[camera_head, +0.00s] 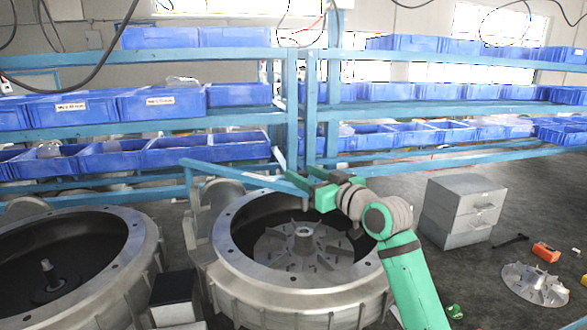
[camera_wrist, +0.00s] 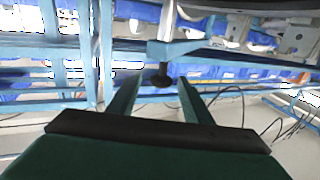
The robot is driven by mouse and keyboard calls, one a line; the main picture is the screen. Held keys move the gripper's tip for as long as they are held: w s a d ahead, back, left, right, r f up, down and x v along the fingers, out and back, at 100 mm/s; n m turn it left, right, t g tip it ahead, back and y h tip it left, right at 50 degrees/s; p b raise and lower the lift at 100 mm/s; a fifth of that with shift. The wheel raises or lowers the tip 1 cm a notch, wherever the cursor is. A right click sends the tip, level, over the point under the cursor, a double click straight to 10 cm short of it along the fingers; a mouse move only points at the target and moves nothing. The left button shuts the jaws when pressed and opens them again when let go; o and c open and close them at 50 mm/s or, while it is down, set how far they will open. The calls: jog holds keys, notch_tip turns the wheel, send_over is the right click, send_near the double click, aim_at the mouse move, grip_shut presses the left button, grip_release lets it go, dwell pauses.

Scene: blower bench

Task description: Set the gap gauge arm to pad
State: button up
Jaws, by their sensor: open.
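In the wrist view a dark upright rod ends in a small black disc (camera_wrist: 162,81), near a short blue bar (camera_wrist: 185,48). The disc appears between my fingertips; I cannot tell its depth or whether it touches them. In the head view a slanting blue bar (camera_head: 235,173) runs above the middle blower housing towards my gripper (camera_head: 287,162). It may be the gap gauge arm, but I cannot tell for sure. My green gripper is open, above the far side of that housing. I cannot pick out the pad with certainty, and my gripper hides part of this area.
The blower housing (camera_head: 225,262) holds a finned impeller (camera_head: 300,250). Another housing (camera_head: 143,250) stands left, with a dark box (camera_head: 175,290) between. Blue racks with bins (camera_head: 160,104) fill the back. A grey cabinet (camera_head: 463,212) and loose impeller (camera_head: 535,285) stand right.

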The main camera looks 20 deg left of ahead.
jog(key=shift+x, duration=2.75)
grip_shut()
